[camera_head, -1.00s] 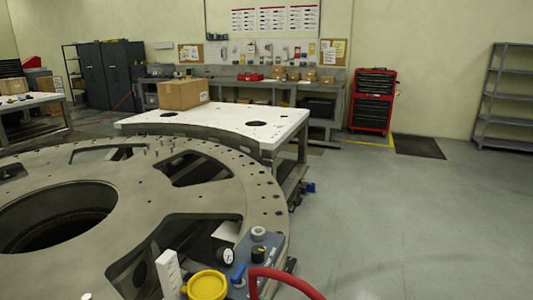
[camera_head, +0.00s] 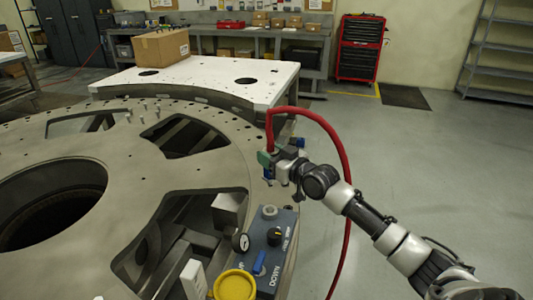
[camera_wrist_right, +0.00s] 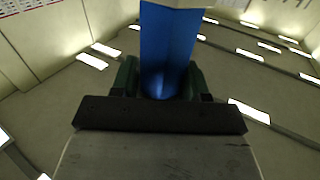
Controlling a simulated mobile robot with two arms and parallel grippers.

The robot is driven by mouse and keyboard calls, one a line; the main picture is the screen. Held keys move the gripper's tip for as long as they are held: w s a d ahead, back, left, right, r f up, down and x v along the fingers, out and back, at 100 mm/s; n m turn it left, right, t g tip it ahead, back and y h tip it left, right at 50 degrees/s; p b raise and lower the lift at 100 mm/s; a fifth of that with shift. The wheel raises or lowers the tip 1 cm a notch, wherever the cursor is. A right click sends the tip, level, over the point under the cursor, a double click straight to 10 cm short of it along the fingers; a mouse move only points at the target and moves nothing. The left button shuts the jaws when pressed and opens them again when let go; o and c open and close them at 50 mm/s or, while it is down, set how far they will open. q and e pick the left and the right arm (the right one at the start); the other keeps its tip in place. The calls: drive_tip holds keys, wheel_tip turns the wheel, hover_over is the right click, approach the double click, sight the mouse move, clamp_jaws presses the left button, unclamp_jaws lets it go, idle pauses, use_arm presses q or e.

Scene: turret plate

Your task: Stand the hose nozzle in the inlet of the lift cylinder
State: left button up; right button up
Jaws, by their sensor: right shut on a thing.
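My right gripper (camera_head: 270,162) hangs above the far end of a blue-grey control unit (camera_head: 278,250). In the right wrist view its green fingers are shut on a blue part (camera_wrist_right: 168,45), which I take to be the hose nozzle. A red hose (camera_head: 335,150) rises from the gripper, arches over and drops to the right. The unit has a round grey fitting (camera_head: 269,211), a black knob, a blue lever and a gauge. I cannot tell whether the grey fitting is the lift cylinder's inlet. The nozzle's lower end is hard to make out, but the gripper looks apart from the unit. My left gripper is out of view.
The large metal turret plate (camera_head: 130,165) with wide openings fills the left. A yellow cap (camera_head: 234,287) and a white block (camera_head: 193,280) stand beside the unit. A white table (camera_head: 215,80) with a cardboard box (camera_head: 161,46) is behind.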

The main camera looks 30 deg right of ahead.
sight(271, 181)
wheel_tip(271, 181, down, 3)
drive_tip(key=shift+f+b, duration=0.1)
drive_tip(key=shift+b, duration=1)
wheel_tip(271, 181, down, 5)
drive_tip(key=b, duration=0.4)
drive_tip(key=shift+f+b, duration=0.5)
drive_tip(key=shift+b, duration=0.1)
use_arm(q)
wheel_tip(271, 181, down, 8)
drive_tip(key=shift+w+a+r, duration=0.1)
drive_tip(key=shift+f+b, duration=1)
drive_tip(key=shift+b, duration=0.05)
use_arm(e)
drive_tip(key=shift+s+f, duration=0.1)
drive_tip(key=shift+f, duration=1.15)
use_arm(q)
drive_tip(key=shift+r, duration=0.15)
use_arm(e)
drive_tip(key=shift+r, duration=0.15)
drive_tip(key=shift+r+p, duration=2.7)
drive_tip(key=shift+r, duration=0.25)
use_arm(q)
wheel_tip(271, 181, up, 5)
